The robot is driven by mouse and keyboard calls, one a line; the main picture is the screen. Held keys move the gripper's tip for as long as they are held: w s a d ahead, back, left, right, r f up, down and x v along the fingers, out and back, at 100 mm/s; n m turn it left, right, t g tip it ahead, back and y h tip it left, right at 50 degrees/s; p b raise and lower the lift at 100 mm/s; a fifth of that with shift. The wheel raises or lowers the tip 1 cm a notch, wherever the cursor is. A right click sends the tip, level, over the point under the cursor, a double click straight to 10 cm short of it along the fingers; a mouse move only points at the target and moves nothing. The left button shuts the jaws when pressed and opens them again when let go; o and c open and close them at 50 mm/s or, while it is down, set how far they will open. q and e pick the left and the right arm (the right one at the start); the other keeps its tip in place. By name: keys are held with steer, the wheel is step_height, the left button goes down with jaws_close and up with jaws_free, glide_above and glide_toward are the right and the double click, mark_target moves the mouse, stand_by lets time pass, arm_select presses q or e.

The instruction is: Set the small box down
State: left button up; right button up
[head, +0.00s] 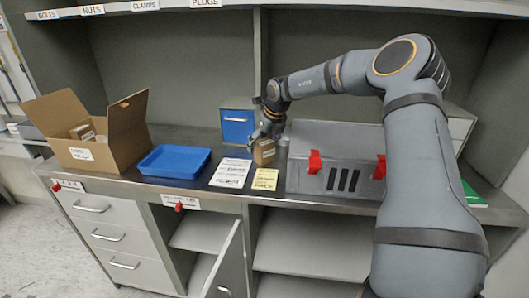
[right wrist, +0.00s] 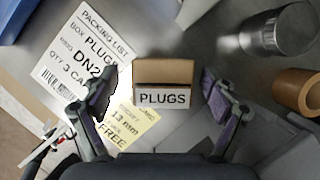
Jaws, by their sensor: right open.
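The small brown box (head: 264,152) stands upright on the metal bench top (head: 205,189), between the papers and the grey case. In the right wrist view the box (right wrist: 165,75) has a white label reading PLUGS. My right gripper (head: 266,128) is above and around it in the head view. In the right wrist view its two fingers are spread, one on each side of the box, with a gap on both sides. My left gripper is not in view.
A white packing list (head: 231,173) and a yellow card (head: 265,179) lie in front. A grey case (head: 335,178) with red latches is close on the right. A blue tray (head: 174,160), an open carton (head: 93,140) and a blue bin (head: 237,125) are to the left. A metal cylinder (right wrist: 280,30) and a brown ring (right wrist: 298,91) are near.

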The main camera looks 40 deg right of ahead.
steer(key=x, duration=0.4)
steer(key=shift+d, duration=0.25)
steer(key=shift+s+r, duration=0.1)
steer(key=shift+r, duration=0.05)
steer(key=shift+c, duration=0.7)
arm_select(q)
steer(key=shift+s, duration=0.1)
arm_select(e)
steer(key=c, duration=1.3)
